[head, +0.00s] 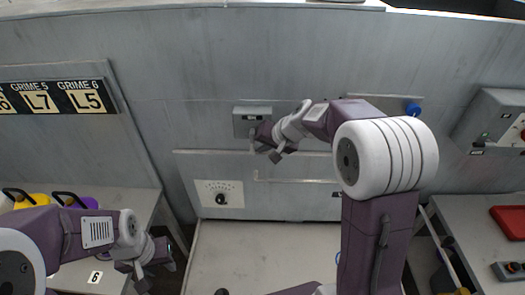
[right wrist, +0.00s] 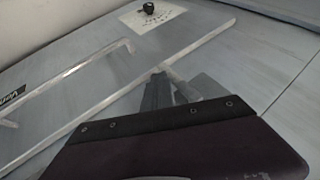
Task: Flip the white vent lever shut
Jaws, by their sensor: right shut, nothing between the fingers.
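A small grey box (head: 252,121) is fixed on the grey wall in the head view. A short pale piece (head: 252,145), likely the white vent lever, hangs below it, partly hidden by my right gripper (head: 269,148). The right gripper is shut and empty, just right of this piece; I cannot tell if they touch. In the right wrist view the dark fingers (right wrist: 158,91) lie beside a pale bar (right wrist: 182,82), likely the same lever, in front of a grey block (right wrist: 207,86). My left gripper (head: 132,277) is low at the left, away from the wall; its opening is unclear.
A drawer-like panel with a long rail handle (head: 290,180) is below the box. A black knob (head: 221,199) sits on a white dial plate (head: 233,186). Side counters stand left and right; the right one holds a red tray (head: 511,221). A blue knob (head: 413,109) is behind my right arm.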

